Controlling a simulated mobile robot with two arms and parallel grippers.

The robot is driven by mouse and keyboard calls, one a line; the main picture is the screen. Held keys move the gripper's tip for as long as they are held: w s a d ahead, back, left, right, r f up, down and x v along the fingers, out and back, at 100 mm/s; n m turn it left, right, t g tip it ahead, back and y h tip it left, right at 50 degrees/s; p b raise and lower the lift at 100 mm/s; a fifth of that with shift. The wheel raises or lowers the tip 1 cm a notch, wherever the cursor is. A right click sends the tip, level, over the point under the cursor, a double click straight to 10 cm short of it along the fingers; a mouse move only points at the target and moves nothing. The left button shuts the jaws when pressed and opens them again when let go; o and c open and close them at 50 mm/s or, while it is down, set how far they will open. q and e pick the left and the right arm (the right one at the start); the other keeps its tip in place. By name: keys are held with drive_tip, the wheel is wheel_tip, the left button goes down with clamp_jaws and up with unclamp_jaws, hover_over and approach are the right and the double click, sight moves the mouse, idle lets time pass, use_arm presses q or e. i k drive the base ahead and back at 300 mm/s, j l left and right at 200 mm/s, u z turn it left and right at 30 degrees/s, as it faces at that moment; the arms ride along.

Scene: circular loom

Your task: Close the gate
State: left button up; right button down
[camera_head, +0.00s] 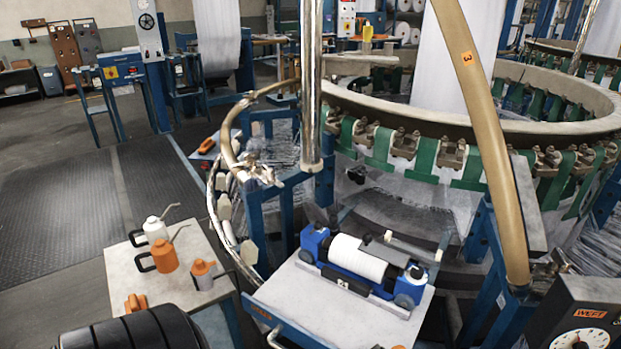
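A curved, tan and metal hinged-looking section (233,150) stands left of the shiny vertical post (311,85). It appears to be the gate, swung out from the large loom ring (400,113), though I cannot be sure. A row of pale pads runs down its left side, and a metal fitting (262,172) sits at its inner end. A gap shows between it and the ring. Neither of my grippers can be made out in the head view.
A blue shuttle (362,262) with a white roll lies on a grey table (330,310) in front. A small side table (125,275) at left holds an orange can (164,256) and a white can (156,230). A tan diagonal tube (485,130) crosses at right. Floor (60,220) at left is clear.

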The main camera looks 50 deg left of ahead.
sight(310, 310)
drive_tip(key=j+u, duration=0.15)
drive_tip(key=u, duration=0.3)
drive_tip(key=i+j+u, duration=0.15)
drive_tip(key=u, duration=0.25)
drive_tip(key=i+j+u, duration=0.1)
drive_tip(key=u, duration=0.35)
